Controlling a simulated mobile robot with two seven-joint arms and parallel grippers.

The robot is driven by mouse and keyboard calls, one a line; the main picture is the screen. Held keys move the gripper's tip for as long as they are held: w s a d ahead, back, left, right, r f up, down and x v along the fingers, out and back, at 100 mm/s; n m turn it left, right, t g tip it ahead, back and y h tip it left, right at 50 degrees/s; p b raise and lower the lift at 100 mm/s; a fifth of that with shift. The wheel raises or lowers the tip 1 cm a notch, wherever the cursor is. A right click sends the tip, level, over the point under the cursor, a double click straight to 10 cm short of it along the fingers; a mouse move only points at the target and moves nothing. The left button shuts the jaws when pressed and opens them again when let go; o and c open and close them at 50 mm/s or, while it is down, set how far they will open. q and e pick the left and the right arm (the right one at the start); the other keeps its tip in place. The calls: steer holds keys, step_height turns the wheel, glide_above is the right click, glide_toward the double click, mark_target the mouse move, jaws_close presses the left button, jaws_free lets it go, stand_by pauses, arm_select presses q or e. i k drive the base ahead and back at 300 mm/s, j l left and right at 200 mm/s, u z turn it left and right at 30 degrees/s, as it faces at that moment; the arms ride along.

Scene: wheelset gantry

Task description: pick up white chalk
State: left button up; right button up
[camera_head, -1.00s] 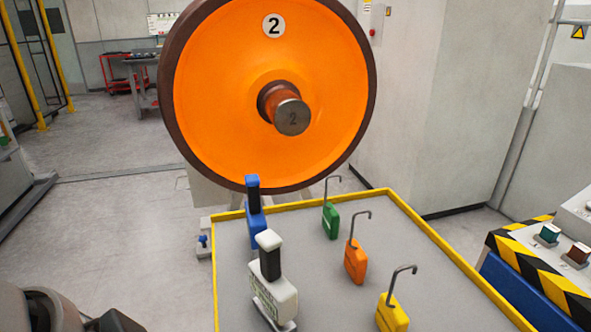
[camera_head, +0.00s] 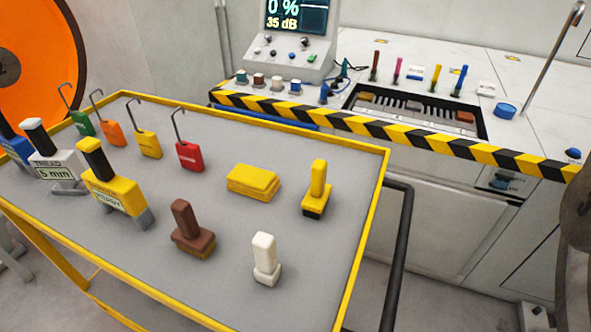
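A white upright block on a wider white foot (camera_head: 265,260) stands near the front right of the grey table. It is the thing here that looks most like the white chalk, but I cannot read any label on it. It stands upright and apart from its neighbours, with nothing in front of it. Neither of my grippers can be made out in the head view.
The yellow-rimmed table (camera_head: 345,285) also holds a brown stamp-like block (camera_head: 190,230), a yellow-black one (camera_head: 317,190), a yellow slab (camera_head: 253,182), a yellow gauge (camera_head: 112,190) and several padlocks. A striped-edge console (camera_head: 430,140) stands behind.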

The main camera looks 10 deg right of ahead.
mark_target(267, 271)
steer(key=z, duration=3.15)
steer(key=u, duration=3.15)
steer(key=i+j+u, duration=0.15)
steer(key=i+j, duration=0.15)
